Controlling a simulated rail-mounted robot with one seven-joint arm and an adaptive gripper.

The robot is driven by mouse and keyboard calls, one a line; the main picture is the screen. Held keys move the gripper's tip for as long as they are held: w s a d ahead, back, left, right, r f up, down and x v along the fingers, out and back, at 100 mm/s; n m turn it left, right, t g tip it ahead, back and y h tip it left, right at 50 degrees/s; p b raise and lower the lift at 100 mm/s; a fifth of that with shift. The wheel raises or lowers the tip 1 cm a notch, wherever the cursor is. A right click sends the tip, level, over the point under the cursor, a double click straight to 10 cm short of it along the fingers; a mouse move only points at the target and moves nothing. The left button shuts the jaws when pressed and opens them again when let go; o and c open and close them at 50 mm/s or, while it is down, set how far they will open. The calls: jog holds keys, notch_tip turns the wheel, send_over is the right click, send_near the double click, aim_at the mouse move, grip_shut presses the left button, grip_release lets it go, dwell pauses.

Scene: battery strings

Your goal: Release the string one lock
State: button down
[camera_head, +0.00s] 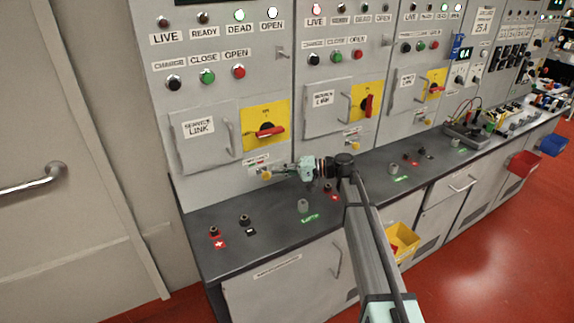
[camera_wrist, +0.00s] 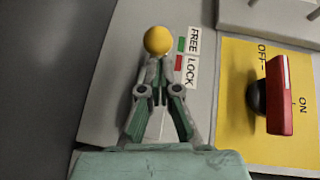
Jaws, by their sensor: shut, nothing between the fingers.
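The string one lock is a lever with a yellow ball knob (camera_head: 266,175), low on the leftmost cabinet panel below its yellow switch plate. In the wrist view the yellow knob (camera_wrist: 158,40) appears level with the green FREE mark (camera_wrist: 182,44), with the red LOCK mark (camera_wrist: 179,64) lower in the picture. My gripper (camera_head: 284,173) is at the lock, just right of the knob in the head view. In the wrist view my gripper (camera_wrist: 158,88) has its fingertips together just below the knob. The fingertips partly hide the lever, and I cannot tell whether they touch it.
The red rotary handle (camera_wrist: 280,95) is beside my gripper in the wrist view. The dark bench top (camera_head: 270,212) below carries several terminals and a grey post (camera_head: 303,205). The DEAD lamp (camera_head: 239,15) and OPEN lamp (camera_head: 272,13) are lit on this panel.

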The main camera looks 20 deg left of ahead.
aim_at(269, 173)
jog(key=shift+s+a, duration=0.1)
jog(key=shift+s, duration=0.05)
jog(key=shift+s+a+f, duration=0.1)
jog(key=shift+s+a, duration=0.15)
jog(key=shift+s, duration=0.05)
jog(key=shift+s+a+b, duration=0.75)
jog(key=shift+s+a, duration=0.2)
jog(key=shift+s, duration=0.1)
jog(key=shift+w+d, duration=0.2)
jog(key=shift+w, duration=0.3)
jog(key=w+b+v, duration=0.2)
jog(key=v, duration=1)
jog(key=shift+r+b, duration=0.25)
jog(key=shift+b, duration=0.05)
jog(key=shift+w, duration=0.15)
